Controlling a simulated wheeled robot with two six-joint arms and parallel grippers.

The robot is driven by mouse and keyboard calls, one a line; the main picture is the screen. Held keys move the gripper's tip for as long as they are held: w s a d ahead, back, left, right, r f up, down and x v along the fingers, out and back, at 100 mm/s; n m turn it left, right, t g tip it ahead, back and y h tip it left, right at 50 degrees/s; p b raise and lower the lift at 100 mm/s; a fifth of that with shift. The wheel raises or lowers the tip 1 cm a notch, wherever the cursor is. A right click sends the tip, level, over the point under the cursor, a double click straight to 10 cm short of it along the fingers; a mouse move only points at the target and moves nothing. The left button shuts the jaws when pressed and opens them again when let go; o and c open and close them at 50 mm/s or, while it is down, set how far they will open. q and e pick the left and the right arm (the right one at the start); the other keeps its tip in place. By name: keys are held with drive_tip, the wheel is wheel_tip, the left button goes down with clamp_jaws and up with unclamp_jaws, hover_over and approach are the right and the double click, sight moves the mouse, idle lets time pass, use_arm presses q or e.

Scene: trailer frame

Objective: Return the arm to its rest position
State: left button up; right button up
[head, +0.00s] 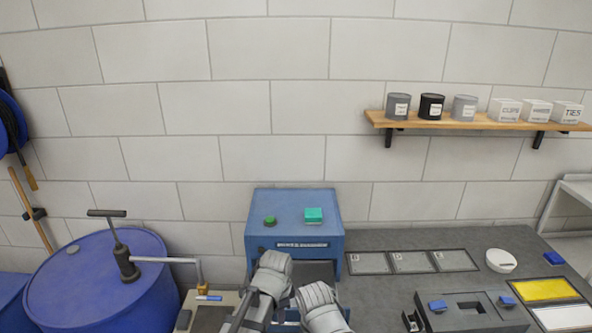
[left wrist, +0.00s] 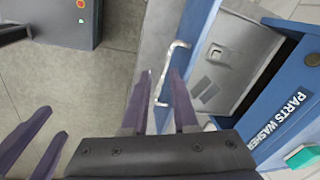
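My left gripper (head: 250,314) is low in the middle of the head view, in front of the blue parts washer (head: 294,225). In the left wrist view its two dark purple fingers (left wrist: 161,76) stand apart, open. A pale bar handle (left wrist: 172,64) on the washer's blue door (left wrist: 183,100) shows between and just beyond the fingertips; I cannot tell whether they touch it. The door stands open beside the grey interior. My right gripper's fingers (left wrist: 54,124) show apart at the left of the left wrist view. My right arm is at the bottom of the head view; its gripper is hidden there.
A blue drum (head: 90,285) with a hand pump (head: 122,255) stands at left. A grey bench (head: 420,243) with a black-and-grey fixture (head: 465,312), a white round container (head: 501,260) and a yellow bin (head: 549,289) lies at right. A wall shelf (head: 478,121) holds cans and boxes.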

use_arm(q)
drive_tip(key=s+a+n+g, duration=0.1)
drive_tip(key=s+a+n, duration=0.6)
drive_tip(key=a+n, duration=0.55)
drive_tip(key=s+d+f+m+b, duration=0.1)
drive_tip(key=s+d+f+b, duration=0.2)
drive_tip(key=d, duration=0.2)
drive_tip(key=s+d+f+m+g+y+b, duration=0.1)
drive_tip(key=s+d+f+b, duration=0.2)
drive_tip(key=d, duration=0.3)
drive_tip(key=shift+s+f+b, duration=0.25)
drive_tip(key=shift+f+b, duration=0.2)
drive_tip(key=shift+f, duration=0.1)
wheel_tip(320, 180, down, 17)
drive_tip(key=a+b, duration=0.1)
drive_tip(key=b, duration=1.5)
drive_tip(key=shift+w+a+r+b, duration=0.2)
drive_tip(key=shift+w+a+b, duration=0.05)
drive_tip(key=shift+a+b, duration=0.1)
wheel_tip(320, 180, up, 5)
drive_tip(key=p, duration=0.5)
